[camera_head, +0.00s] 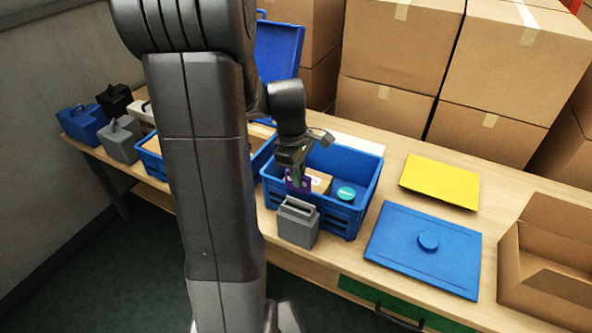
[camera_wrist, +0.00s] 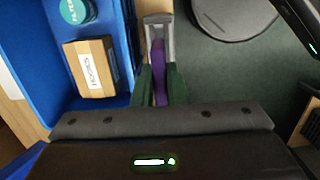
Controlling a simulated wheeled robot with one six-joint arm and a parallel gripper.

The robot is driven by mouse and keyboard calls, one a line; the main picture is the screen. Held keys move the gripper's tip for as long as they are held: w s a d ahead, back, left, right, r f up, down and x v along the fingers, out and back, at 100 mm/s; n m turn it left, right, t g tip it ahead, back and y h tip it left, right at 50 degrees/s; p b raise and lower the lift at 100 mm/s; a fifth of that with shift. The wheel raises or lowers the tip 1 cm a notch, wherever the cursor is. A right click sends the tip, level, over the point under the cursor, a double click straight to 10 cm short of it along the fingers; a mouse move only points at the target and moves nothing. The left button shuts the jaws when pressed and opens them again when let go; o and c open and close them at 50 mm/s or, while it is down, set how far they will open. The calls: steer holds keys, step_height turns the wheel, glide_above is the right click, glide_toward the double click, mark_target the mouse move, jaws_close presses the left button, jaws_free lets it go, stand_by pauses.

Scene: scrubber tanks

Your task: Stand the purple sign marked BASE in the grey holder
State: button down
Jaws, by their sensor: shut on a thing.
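My gripper (camera_head: 297,172) is shut on the purple sign (camera_head: 291,183), just above and behind the grey holder (camera_head: 298,222). In the wrist view, the green fingers (camera_wrist: 160,85) grip the sign (camera_wrist: 159,72), which shows edge-on as a thin purple strip. The sign's far end lines up with the slot of the holder (camera_wrist: 158,20). I cannot tell whether its lower edge is inside the slot. The sign's lettering is not readable. The holder stands upright at the table's front edge, in front of a blue crate.
The blue crate (camera_head: 339,216) holds a cardboard box (camera_head: 320,180) and a teal round item (camera_head: 346,193). A blue lid (camera_head: 400,245), yellow panel (camera_head: 440,182) and open carton (camera_head: 550,250) lie to the right. Several caddies stand at the far left.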

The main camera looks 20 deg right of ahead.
mark_target(298, 191)
steer(key=shift+f+b, duration=1.9)
steer(key=shift+f, duration=0.9)
steer(key=shift+f, duration=0.3)
steer(key=shift+f+b, duration=0.4)
steer(key=shift+b, duration=0.1)
steer(key=shift+f+b, duration=0.3)
steer(key=shift+f, duration=0.45)
steer(key=shift+c, duration=2.4)
jaws_free()
steer(key=shift+r, duration=0.1)
